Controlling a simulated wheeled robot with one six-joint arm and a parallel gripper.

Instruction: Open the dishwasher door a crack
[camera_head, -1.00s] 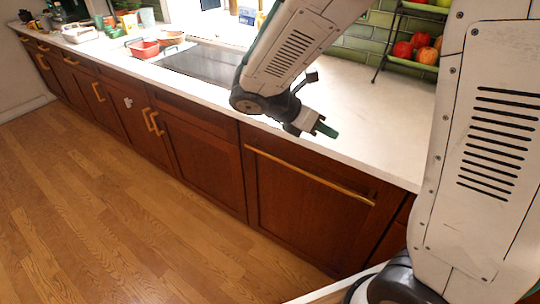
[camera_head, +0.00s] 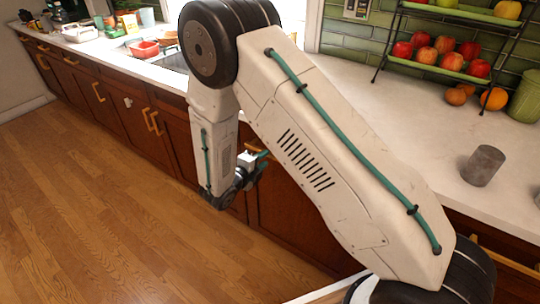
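The dishwasher door (camera_head: 285,225) is a dark red-brown wooden panel under the white counter. My arm covers most of it, and the part I see looks flush and closed. Only the left end of its long golden horizontal handle (camera_head: 254,149) shows.
The white counter (camera_head: 345,90) holds a rack of apples (camera_head: 440,50), loose oranges (camera_head: 493,98), a grey cup (camera_head: 483,166) and a green pot (camera_head: 527,97). The wooden floor (camera_head: 90,210) at left is clear.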

